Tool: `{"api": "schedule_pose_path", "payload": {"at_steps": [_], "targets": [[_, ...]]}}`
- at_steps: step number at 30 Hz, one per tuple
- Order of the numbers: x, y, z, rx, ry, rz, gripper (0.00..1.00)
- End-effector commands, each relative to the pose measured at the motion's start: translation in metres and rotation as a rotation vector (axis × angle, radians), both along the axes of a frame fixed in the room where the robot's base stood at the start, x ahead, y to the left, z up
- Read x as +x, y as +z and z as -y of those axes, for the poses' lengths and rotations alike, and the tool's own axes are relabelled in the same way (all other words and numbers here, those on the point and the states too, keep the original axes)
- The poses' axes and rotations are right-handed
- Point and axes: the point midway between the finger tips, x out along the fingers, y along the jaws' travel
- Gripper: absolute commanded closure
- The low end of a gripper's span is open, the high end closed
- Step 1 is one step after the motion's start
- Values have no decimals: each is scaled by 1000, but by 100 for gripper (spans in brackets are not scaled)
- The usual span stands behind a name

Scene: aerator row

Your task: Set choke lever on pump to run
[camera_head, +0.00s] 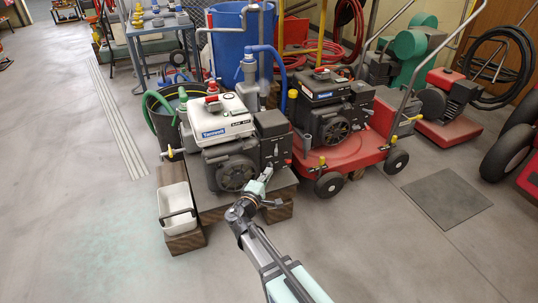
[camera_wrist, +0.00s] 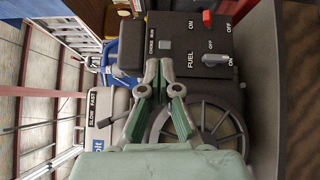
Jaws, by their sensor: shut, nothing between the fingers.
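The pump (camera_head: 225,125) has a white top and a dark engine, and stands on a wooden pallet. Its black control panel (camera_wrist: 185,35) fills the upper part of the wrist view. A small grey choke lever (camera_wrist: 165,44) sits beside the CHOKE/RUN lettering; which end it is set to is too small to tell. My gripper (camera_wrist: 158,66) is shut and empty, its fingertips just below the choke lever in the picture. I cannot tell whether they touch the panel. In the head view my gripper (camera_head: 265,174) is at the front right of the pump.
A grey fuel lever (camera_wrist: 214,60) and a red on/off switch (camera_wrist: 207,18) are to the right of the choke. A red wheeled machine (camera_head: 345,140) stands right of the pump. A white bin (camera_head: 177,208) is at the left front. The floor in front is clear.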

Motion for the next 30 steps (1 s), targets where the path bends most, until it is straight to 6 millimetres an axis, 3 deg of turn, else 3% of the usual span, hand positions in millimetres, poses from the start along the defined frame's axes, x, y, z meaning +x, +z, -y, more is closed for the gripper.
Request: {"api": "schedule_pose_path", "payload": {"at_steps": [6,20,30], "targets": [[10,-5,-24,60,112,-14,100],[13,-6,-25,75,118,-13,100],[57,-8,-15,75,114,-12,100]]}}
